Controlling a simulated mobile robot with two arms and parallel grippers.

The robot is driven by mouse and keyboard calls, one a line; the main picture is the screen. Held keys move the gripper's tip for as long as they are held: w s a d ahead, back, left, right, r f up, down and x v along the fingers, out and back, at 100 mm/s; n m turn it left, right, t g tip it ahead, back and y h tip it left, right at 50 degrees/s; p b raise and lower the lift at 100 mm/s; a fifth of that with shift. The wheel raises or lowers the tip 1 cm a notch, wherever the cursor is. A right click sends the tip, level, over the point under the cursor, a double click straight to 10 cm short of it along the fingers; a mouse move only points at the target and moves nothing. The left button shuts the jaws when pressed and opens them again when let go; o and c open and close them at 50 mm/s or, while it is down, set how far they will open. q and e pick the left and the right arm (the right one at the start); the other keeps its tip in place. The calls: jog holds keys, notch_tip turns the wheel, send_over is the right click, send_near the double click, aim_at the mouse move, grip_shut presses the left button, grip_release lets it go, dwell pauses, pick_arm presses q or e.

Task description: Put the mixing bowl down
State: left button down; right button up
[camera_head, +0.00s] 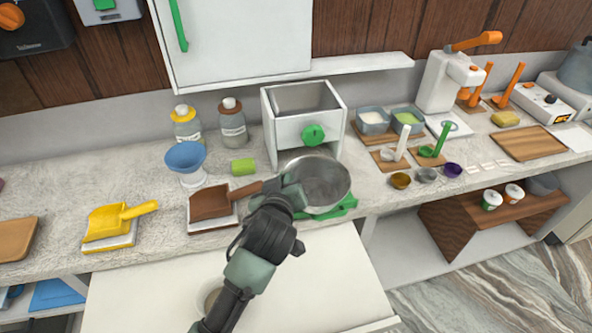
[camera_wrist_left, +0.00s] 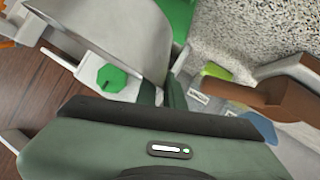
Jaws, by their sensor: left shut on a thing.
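The mixing bowl (camera_head: 324,180) is a round grey metal bowl near the counter's front edge, in front of the white box with a green knob. It also shows in part in the left wrist view (camera_wrist_left: 110,28). My left gripper (camera_head: 291,187) is shut on the bowl's left rim. In the left wrist view the fingers (camera_wrist_left: 160,92) pinch the bowl's wall. A green base (camera_head: 341,208) shows under the bowl's front right side. I cannot tell whether the bowl touches it. My right gripper is not in view.
The white box (camera_head: 336,137) stands close behind the bowl. Small cups (camera_head: 400,180) stand to the right.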

pick_arm(q)
jog(key=x, duration=0.4)
jog(key=shift+w+d+f, duration=0.1)
jog(key=shift+w+f, duration=0.05)
jog(key=shift+w, duration=0.25)
jog(key=shift+w+f+p, duration=0.25)
jog(key=shift+w+p, duration=0.05)
jog(key=shift+w, duration=0.2)
jog(key=w+f, duration=0.2)
jog(key=shift+w+f, duration=0.15)
jog(key=shift+w, duration=0.2)
jog(key=shift+s+d, duration=0.1)
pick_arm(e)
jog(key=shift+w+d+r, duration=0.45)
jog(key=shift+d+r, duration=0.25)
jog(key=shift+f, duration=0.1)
pick_arm(q)
jog(key=shift+f, duration=0.2)
jog(key=c, duration=1.5)
grip_release()
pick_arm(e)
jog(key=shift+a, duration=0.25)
